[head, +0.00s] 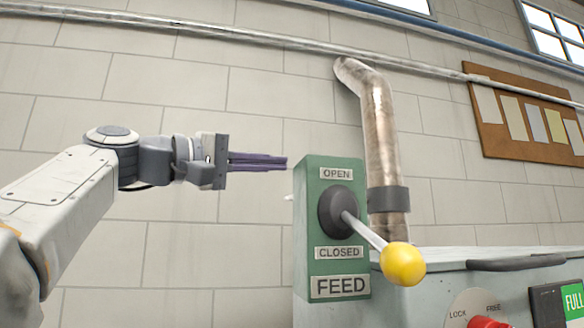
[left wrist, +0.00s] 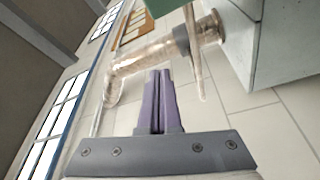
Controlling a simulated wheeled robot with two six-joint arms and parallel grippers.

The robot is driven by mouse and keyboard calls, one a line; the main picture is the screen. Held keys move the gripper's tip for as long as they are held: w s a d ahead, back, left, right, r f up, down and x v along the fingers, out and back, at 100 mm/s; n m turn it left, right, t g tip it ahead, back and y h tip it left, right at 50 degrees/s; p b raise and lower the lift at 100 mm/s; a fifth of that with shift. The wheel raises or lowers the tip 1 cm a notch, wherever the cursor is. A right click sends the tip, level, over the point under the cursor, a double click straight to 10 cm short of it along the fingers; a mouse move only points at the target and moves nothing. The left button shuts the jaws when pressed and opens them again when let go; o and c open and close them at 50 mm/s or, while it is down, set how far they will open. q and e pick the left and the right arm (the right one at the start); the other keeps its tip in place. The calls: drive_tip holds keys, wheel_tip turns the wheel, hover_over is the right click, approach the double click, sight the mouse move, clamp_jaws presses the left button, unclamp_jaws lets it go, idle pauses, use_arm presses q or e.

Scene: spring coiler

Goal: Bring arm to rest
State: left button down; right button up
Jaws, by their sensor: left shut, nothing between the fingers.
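My left gripper (head: 286,162) is stretched out from the left in the head view, with its purple fingers shut and empty. Its fingertips also show in the left wrist view (left wrist: 158,73). They point toward the upper part of the green feed box (head: 336,266) and appear close to its left edge; I cannot tell the exact gap. The feed lever (head: 362,230) ends in a yellow knob (head: 403,263) that points down to the right, nearer the CLOSED label (head: 339,253) than the OPEN label (head: 337,173). My right gripper is not in view.
A metal pipe (head: 381,130) rises behind the feed box; it also shows in the left wrist view (left wrist: 140,58). A cork board (head: 492,140) hangs on the wall. Free room lies above and below the arm.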

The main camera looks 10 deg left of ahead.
use_arm(q)
drive_tip(key=shift+s+a, duration=0.1)
drive_tip(key=shift+a, duration=0.15)
